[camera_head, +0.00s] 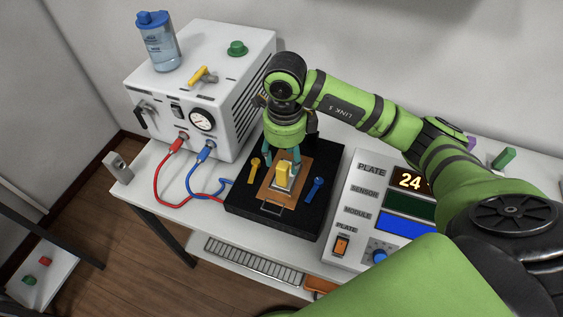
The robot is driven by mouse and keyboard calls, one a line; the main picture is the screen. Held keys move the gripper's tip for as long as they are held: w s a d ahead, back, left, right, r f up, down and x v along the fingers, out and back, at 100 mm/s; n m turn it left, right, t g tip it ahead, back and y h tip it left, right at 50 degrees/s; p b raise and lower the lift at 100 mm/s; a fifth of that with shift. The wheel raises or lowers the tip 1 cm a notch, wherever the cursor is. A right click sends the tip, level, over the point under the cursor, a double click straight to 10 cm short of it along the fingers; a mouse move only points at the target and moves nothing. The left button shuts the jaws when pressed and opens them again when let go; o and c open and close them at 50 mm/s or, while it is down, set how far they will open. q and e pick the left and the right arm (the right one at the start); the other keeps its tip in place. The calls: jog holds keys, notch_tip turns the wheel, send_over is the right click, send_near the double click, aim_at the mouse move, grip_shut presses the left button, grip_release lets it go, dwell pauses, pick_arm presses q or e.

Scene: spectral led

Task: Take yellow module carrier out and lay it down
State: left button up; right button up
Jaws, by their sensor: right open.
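The yellow module carrier (283,173) stands on a small light base on the brown plate (271,193), which lies on the black fixture block. My right gripper (283,162) points down over it. Its two teal fingers are open, one to each side of the carrier's upper part. I cannot tell whether either finger touches it. My left gripper is not in view.
A yellow knob (255,164) and a blue knob (317,184) flank the plate on the black block (245,199). A white instrument box (222,95) with red and blue cables stands left. A control panel (360,215) reading 24 stands right.

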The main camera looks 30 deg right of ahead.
aim_at(283, 165)
jog(key=shift+w+f, duration=0.15)
jog(key=shift+f, duration=0.35)
jog(key=shift+w+f, duration=0.2)
jog(key=shift+f, duration=0.05)
notch_tip(283, 165, down, 3)
jog(key=shift+f+p, duration=0.1)
jog(key=shift+p, duration=0.65)
notch_tip(283, 165, down, 2)
jog(key=shift+f+p, duration=0.1)
jog(key=shift+p, duration=0.2)
jog(key=shift+f, duration=0.5)
grip_shut()
grip_release()
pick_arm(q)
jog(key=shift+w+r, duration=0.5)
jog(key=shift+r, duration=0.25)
